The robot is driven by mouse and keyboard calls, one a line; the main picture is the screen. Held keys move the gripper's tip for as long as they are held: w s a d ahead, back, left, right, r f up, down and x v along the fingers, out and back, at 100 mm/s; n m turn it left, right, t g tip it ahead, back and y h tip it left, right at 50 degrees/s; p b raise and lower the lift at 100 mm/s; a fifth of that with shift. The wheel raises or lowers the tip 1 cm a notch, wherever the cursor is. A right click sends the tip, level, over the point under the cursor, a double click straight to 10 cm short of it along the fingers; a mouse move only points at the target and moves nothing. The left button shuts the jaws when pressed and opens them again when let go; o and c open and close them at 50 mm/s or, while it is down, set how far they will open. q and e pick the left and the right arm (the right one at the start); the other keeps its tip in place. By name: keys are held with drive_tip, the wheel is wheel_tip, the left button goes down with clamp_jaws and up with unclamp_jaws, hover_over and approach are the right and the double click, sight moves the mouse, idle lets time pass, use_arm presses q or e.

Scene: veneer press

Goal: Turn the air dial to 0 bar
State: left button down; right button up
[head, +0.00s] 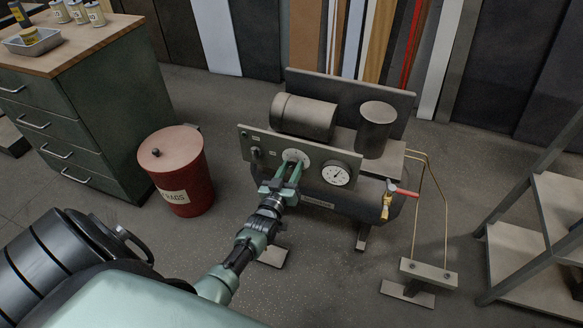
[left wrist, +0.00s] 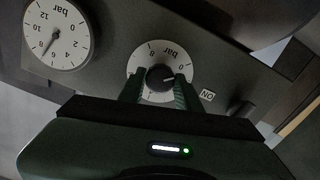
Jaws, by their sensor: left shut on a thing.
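The air dial (head: 296,156) is a round white scale on the compressor's grey front panel (head: 248,138). In the left wrist view the dial (left wrist: 147,60) appears turned over, with "bar", a 0 at its right and a 6 at its upper left. Its black knob (left wrist: 157,76) has a light pointer mark directed right, a little below the 0. My left gripper (head: 291,167) reaches the dial from the front. In the left wrist view its two green fingers (left wrist: 159,82) are shut on the knob, one on each side. My right gripper is in neither view.
A pressure gauge (head: 336,173) sits right of the dial; its needle (left wrist: 53,43) shows in the left wrist view. A red-handled valve (head: 402,192) is at the compressor's right. A red rags bin (head: 174,165) and green cabinet (head: 85,115) stand left, a shelf rack (head: 520,250) right.

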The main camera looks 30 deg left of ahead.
use_arm(q)
drive_tip(key=shift+f+n, duration=0.15)
drive_tip(key=shift+n, duration=0.35)
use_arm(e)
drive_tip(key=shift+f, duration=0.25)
use_arm(q)
drive_tip(key=c, duration=1)
unclamp_jaws()
drive_tip(key=shift+s, duration=0.1)
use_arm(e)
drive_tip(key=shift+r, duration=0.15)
use_arm(q)
drive_tip(key=p+v, duration=0.2)
drive_tip(key=v, duration=0.5)
drive_tip(key=shift+s, duration=0.35)
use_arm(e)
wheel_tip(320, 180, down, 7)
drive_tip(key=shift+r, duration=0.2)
use_arm(q)
drive_tip(key=shift+d, duration=0.15)
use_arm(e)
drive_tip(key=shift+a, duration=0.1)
